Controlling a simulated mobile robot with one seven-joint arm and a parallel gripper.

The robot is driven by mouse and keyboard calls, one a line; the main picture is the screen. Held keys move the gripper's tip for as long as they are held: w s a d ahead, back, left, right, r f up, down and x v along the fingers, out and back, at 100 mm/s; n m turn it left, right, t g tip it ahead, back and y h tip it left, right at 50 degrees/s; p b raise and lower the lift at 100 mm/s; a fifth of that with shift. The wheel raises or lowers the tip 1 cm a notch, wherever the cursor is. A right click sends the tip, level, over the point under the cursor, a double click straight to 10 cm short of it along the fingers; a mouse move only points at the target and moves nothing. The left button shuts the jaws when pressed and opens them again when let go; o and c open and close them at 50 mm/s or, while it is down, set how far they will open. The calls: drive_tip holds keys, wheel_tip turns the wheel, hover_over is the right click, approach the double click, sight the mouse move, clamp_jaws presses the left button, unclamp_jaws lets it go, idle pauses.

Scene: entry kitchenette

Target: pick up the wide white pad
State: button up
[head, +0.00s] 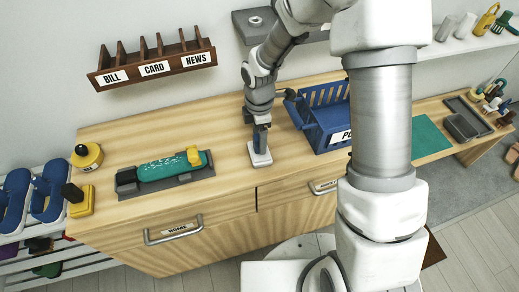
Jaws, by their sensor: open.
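A small white pad (259,157) lies on the light wooden counter, near its front edge, between the grey tray and the blue box. My gripper (261,146) points down directly over the pad. Its dark fingers reach down to the pad or just above it; I cannot tell whether they touch it. My gripper is open. Its fingers hide part of the pad.
A grey tray (128,187) holding a teal bottle (160,170) with a yellow top lies to the left. A blue box (318,134) stands close on the right. A wall rack (112,78) with labelled slots hangs behind. Bare counter (225,180) lies left of the pad.

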drive_tip(key=shift+f, duration=0.55)
clamp_jaws()
